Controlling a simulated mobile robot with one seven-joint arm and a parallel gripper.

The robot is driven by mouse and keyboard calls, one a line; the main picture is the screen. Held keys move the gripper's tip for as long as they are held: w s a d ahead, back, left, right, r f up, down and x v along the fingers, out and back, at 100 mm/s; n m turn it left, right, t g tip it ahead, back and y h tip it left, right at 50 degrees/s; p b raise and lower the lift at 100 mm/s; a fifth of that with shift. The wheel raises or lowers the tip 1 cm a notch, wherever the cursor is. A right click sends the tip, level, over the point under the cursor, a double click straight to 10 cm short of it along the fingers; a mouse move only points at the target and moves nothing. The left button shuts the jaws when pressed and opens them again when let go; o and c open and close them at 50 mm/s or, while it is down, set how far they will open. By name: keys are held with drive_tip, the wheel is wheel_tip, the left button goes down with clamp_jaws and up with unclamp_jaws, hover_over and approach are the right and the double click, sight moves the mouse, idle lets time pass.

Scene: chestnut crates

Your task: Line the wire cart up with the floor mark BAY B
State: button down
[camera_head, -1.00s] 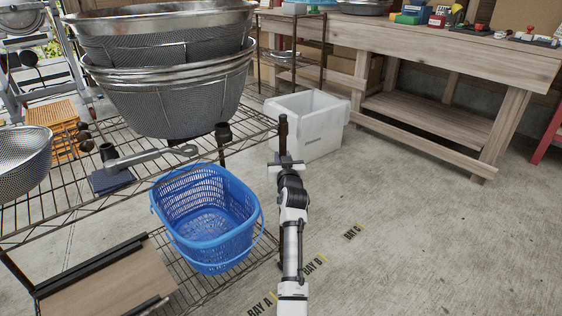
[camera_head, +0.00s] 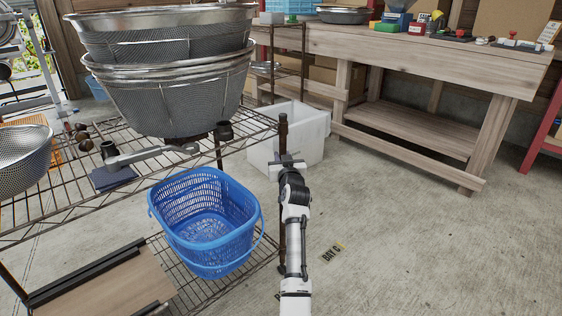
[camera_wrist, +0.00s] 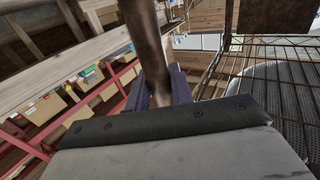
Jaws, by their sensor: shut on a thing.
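The wire cart (camera_head: 110,182) is a brown wire shelf unit filling the left of the head view. It carries nested metal mesh baskets, and a blue plastic basket (camera_head: 205,240) sits on its lower shelf. My gripper (camera_head: 285,160) is shut on the cart's near right corner post (camera_head: 283,132). The wrist view shows the post (camera_wrist: 150,45) between the fingers. The floor mark BAY C (camera_head: 333,252) lies to the right of my arm. BAY B does not show legibly; my arm and the cart may cover it.
A white bin (camera_head: 308,135) stands close behind the post. A wooden workbench (camera_head: 440,60) with small items runs along the back right. The concrete floor (camera_head: 440,250) at the right is clear. A red frame (camera_head: 545,130) stands at the far right edge.

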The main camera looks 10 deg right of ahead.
drive_tip(key=shift+w+d, duration=0.2)
drive_tip(key=shift+d, duration=0.2)
drive_tip(key=c, duration=1.3)
unclamp_jaws()
drive_tip(key=shift+s+a, duration=0.1)
drive_tip(key=shift+s, duration=0.05)
